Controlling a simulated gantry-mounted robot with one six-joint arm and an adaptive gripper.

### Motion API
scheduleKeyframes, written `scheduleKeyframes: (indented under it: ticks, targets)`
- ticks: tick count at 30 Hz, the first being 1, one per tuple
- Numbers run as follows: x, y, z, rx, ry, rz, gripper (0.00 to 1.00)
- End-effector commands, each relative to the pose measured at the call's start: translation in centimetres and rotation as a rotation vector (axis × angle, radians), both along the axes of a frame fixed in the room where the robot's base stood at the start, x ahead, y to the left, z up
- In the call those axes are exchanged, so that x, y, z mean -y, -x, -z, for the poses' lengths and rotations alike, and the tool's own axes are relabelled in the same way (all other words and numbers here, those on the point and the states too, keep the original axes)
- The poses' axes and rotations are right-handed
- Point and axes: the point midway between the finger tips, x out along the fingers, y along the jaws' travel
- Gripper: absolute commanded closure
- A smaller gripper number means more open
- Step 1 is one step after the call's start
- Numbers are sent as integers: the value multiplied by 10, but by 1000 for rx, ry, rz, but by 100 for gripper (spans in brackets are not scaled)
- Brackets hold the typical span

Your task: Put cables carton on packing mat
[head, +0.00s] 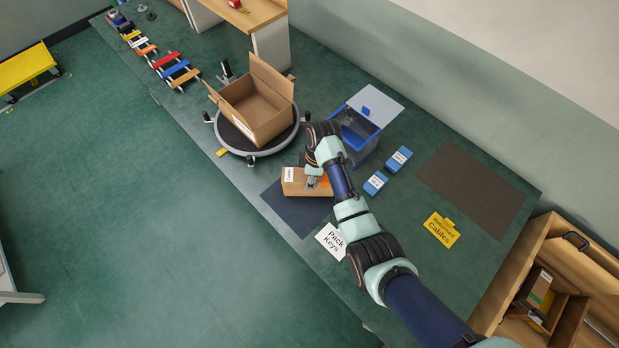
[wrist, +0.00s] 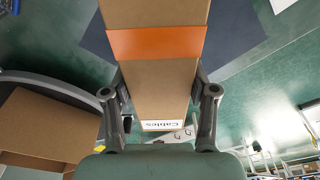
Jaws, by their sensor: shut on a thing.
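The cables carton (head: 294,183) is a brown box with an orange band and a white label. In the wrist view the carton (wrist: 155,80) lies between the two fingers, and its label reads "Cables" upside down. My gripper (head: 312,183) is shut on it, with a finger on each side (wrist: 160,102). In the head view the carton overlaps the far part of a dark blue mat (head: 301,219), which also shows behind it in the wrist view (wrist: 237,38). I cannot tell whether the carton touches the mat. A "Pack Keys" card (head: 331,241) lies beside this mat.
An open cardboard box (head: 270,128) stands on a round turntable (head: 233,140). A blue bin (head: 361,133) and two small blue boxes (head: 375,183) (head: 399,158) are close to my arm. A brown mat (head: 472,187) is bare; a yellow "Returned Cables" sign (head: 440,231) lies near it.

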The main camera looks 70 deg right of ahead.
Motion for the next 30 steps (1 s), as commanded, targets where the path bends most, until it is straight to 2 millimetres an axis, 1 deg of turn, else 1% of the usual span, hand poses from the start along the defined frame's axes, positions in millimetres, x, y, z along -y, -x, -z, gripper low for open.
scheduleKeyframes:
  ticks: [1, 2, 8, 11, 12, 16, 17, 26, 29, 30]
  targets:
    - [0, 0, 9, 0, 0, 0, 93]
    - [0, 0, 10, 0, 1, 0, 93]
    - [1, 0, 9, 2, 2, -1, 93]
    - [0, 0, 12, 2, 2, 0, 93]
    - [0, 0, 13, 0, 1, 0, 41]
    - [0, 0, 12, 0, 1, 0, 19]
    - [0, 0, 12, 0, 1, 0, 17]
    - [0, 0, 11, 0, 1, 0, 17]
    - [1, 1, 0, 2, 3, 0, 17]
    - [2, 2, -7, 2, 4, 1, 17]
